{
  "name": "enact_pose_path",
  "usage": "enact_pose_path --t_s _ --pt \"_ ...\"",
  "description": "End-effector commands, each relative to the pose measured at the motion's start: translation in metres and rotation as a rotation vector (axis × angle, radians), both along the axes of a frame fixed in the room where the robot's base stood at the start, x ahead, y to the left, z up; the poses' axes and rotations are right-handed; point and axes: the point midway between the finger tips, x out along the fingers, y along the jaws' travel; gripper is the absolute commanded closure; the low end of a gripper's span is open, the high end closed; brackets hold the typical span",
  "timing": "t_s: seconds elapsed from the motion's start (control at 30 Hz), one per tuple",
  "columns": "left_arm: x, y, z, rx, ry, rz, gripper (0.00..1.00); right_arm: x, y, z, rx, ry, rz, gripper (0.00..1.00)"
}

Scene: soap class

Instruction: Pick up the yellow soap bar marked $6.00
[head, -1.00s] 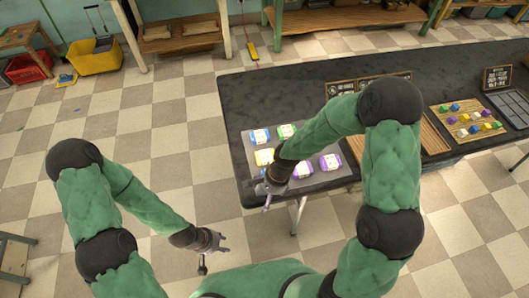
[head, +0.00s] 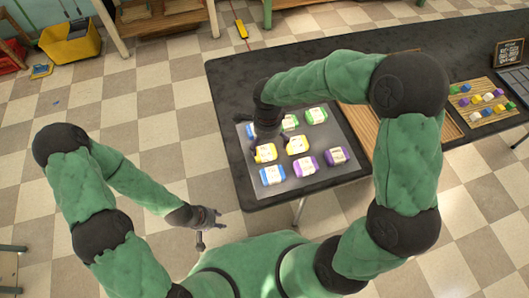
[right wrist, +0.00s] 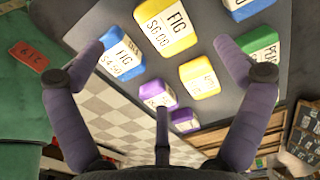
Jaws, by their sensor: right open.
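The yellow soap bar marked FIG $6.00 (right wrist: 165,25) lies at the top middle of the right wrist view. In the head view it appears to be the left yellow bar (head: 265,154), just below my right gripper (head: 269,143). My right gripper is open and empty, and in the wrist view its fingers (right wrist: 158,47) stand wide apart, with the bar between and beyond them, apparently untouched. A second yellow bar (head: 298,144) lies to its right; its label is hard to read. My left gripper (head: 207,228) is open and empty, off the table over the floor.
A blue bar marked FIG $4.50 (right wrist: 122,60) lies close beside the yellow one. Purple bars (head: 306,166) and green bars (head: 316,115) share the grey mat (head: 345,172). A wooden tray (head: 352,117) and a board of small coloured blocks (head: 480,117) are further right.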

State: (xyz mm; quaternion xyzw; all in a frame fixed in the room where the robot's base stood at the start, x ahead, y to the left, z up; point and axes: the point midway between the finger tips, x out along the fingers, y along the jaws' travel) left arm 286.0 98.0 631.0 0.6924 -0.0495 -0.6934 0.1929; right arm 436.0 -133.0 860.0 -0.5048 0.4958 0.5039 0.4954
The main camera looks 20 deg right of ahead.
Motion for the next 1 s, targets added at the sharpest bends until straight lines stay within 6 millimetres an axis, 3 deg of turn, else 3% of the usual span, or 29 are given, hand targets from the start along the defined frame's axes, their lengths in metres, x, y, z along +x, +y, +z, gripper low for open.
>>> enact_pose_path --t_s 0.1,0.33,0.6,0.9,1.0 --pt "0.0 0.0 -0.008 0.0 0.0 0.0 0.6 0.0 0.0 -0.02 0.0 0.002 0.0 0.0" --pt "0.0 0.0 -0.013 0.0 0.0 0.0 0.6 0.0 0.001 -0.033 0.001 0.001 0.001 0.0" --pt "0.0 0.0 -0.031 0.0 0.0 0.0 0.6 0.001 0.004 -0.071 0.001 0.003 0.001 0.0" --pt "0.0 0.0 -0.031 0.0 -0.001 0.0 0.6 0.002 0.004 -0.075 0.003 0.001 0.001 0.0" --pt "0.0 0.0 -0.031 0.0 -0.001 0.0 0.6 0.002 0.004 -0.075 0.003 0.001 0.001 0.28"
